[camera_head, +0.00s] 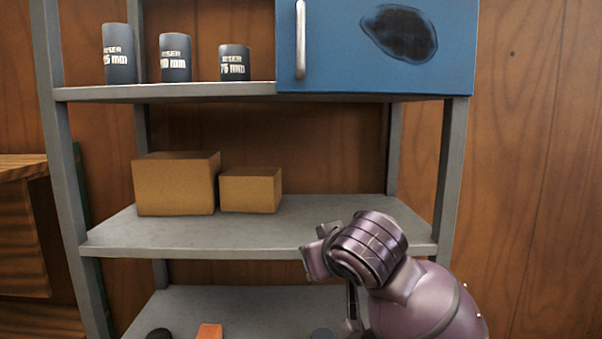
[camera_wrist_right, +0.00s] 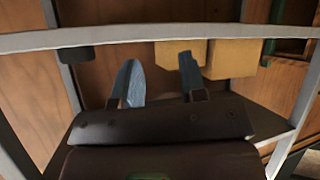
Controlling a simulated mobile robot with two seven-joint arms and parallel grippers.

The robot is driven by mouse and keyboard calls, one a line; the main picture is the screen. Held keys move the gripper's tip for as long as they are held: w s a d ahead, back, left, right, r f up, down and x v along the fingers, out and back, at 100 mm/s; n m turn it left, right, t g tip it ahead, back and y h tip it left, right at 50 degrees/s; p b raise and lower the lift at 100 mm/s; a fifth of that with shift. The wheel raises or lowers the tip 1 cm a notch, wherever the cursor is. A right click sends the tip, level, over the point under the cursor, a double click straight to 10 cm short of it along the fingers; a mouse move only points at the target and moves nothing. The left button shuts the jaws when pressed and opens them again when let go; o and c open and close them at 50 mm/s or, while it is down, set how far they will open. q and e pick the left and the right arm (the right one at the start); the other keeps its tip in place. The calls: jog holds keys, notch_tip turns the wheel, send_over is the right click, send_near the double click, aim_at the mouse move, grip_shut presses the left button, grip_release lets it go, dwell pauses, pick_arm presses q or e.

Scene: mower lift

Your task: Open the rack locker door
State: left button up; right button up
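The blue locker door (camera_head: 345,40) is at the top right of the grey rack in the head view and looks shut. Its upright silver handle (camera_head: 300,40) is near the door's left edge, and a dark oval patch (camera_head: 400,33) marks its face. The top of the door is cut off. My right arm comes in from the lower right, with its wrist in front of the middle shelf, below the door and apart from it. In the right wrist view my right gripper (camera_wrist_right: 160,70) has its two fingers spread with nothing between them. My left gripper is not in view.
Several dark riser cylinders (camera_head: 175,57) stand on the upper shelf (camera_head: 200,92), left of the door. Two cardboard boxes (camera_head: 176,183) sit on the middle shelf (camera_head: 330,225). An orange item (camera_head: 209,331) is on the lower shelf. A wooden cabinet (camera_head: 22,230) stands at left.

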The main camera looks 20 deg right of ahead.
notch_tip(320, 180, up, 18)
jog(key=a+t, duration=0.2)
jog(key=t, duration=0.1)
jog(key=m+t+h, duration=0.2)
jog(key=m+t, duration=0.1)
send_near(302, 34)
jog(key=w+p, duration=0.1)
jog(key=w, duration=0.2)
jog(key=w+p, duration=0.1)
jog(key=w, duration=0.2)
jog(key=w+d+p, duration=0.1)
jog(key=w, duration=0.2)
jog(key=shift+w, duration=0.2)
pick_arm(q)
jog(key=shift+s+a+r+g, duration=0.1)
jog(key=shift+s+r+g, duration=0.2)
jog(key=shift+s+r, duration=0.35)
pick_arm(e)
jog(key=shift+w+f, duration=0.1)
jog(key=shift+w, duration=0.5)
jog(key=shift+c, duration=0.2)
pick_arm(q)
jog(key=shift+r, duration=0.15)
pick_arm(e)
grip_shut()
